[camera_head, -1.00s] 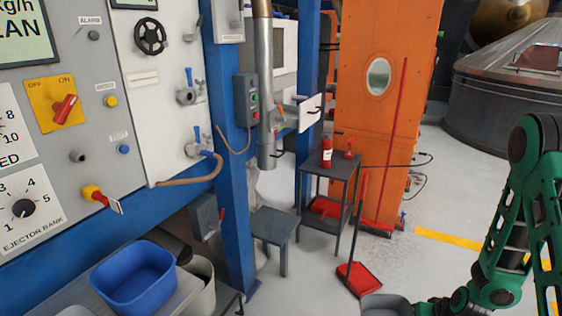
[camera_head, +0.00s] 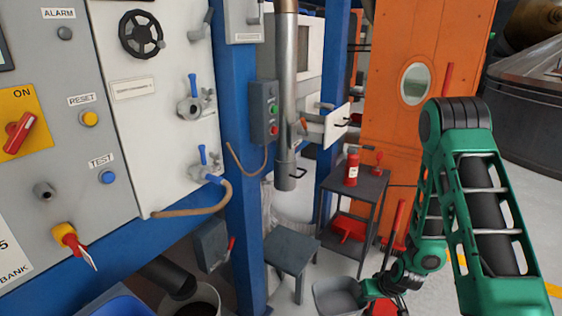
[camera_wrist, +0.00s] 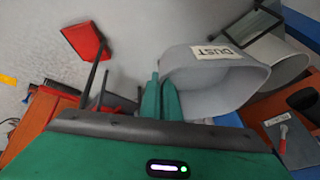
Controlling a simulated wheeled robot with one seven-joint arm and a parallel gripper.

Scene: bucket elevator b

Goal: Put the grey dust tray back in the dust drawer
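The grey dust tray (camera_head: 338,296) is at the bottom of the head view, off the floor. In the wrist view the tray (camera_wrist: 215,85) shows a white label reading "DUST". My gripper (camera_head: 366,291) is at the tray's right end. In the wrist view the green fingers of my gripper (camera_wrist: 160,95) are close together on the tray's wall near its rim. The tray looks empty where its inside shows. A white drawer-like front (camera_head: 336,122) with a dark handle stands out behind the blue post; I cannot tell if it is the dust drawer.
A small grey stool (camera_head: 291,248) stands left of the tray, beside the blue post (camera_head: 238,150). A metal pipe (camera_head: 286,100) hangs above the stool. A bucket (camera_head: 200,300) is at the lower left.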

